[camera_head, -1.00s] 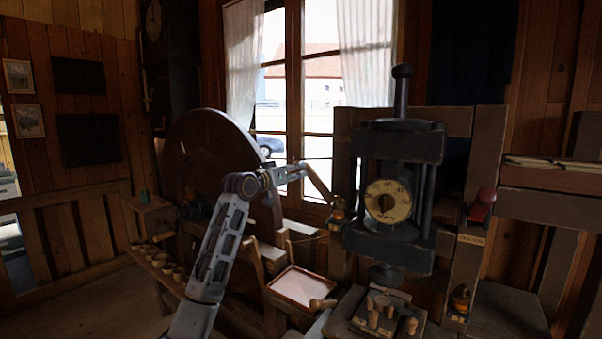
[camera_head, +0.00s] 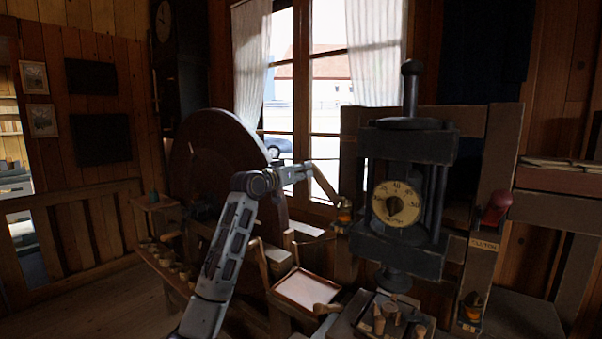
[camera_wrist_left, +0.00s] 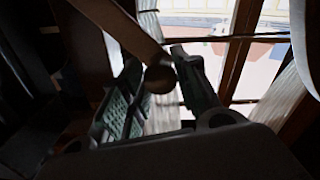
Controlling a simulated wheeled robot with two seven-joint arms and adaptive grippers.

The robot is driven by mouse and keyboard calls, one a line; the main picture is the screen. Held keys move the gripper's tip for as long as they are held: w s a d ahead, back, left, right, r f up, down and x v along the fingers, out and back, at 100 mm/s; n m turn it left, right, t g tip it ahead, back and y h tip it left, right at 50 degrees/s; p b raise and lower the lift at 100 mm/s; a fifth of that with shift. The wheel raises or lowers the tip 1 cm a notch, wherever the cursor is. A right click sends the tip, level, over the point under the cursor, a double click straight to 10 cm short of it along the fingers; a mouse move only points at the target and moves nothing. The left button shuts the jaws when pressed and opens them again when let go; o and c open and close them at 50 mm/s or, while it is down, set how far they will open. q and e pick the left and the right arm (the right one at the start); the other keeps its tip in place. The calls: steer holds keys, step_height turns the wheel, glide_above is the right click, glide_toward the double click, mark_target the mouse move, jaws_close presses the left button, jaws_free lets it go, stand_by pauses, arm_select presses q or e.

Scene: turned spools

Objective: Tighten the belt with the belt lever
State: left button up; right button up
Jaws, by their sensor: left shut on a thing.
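The belt lever (camera_head: 324,185) is a pale wooden arm slanting down to the right, left of the dark press. My left gripper (camera_head: 309,167) is at its upper end, in front of the window. In the left wrist view the lever (camera_wrist_left: 115,22) comes in from the top left and ends in a round knob (camera_wrist_left: 159,78). The knob lies between the two fingers of my left gripper (camera_wrist_left: 160,85), which is shut on it. A large dark wheel (camera_head: 212,145) stands behind my left arm. I cannot make out the belt. My right gripper is in neither view.
The dark press (camera_head: 405,185) with a round dial (camera_head: 396,204) stands right of the lever. A red handle (camera_head: 495,208) is farther right. Below are a pale-topped tray (camera_head: 307,289) and a block with wooden pegs (camera_head: 392,318). Small cups line a bench (camera_head: 165,263) at left.

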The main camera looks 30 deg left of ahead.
arm_select(q)
jaws_close()
steer(key=d+r+m+p, duration=0.4)
steer(key=d+m, duration=0.3)
steer(key=d, duration=0.2)
steer(key=shift+s+r+p, duration=0.35)
steer(key=shift+s+p, duration=0.05)
steer(key=shift+p, duration=0.5)
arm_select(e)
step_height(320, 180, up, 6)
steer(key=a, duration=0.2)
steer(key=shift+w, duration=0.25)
arm_select(q)
steer(key=shift+d, duration=0.1)
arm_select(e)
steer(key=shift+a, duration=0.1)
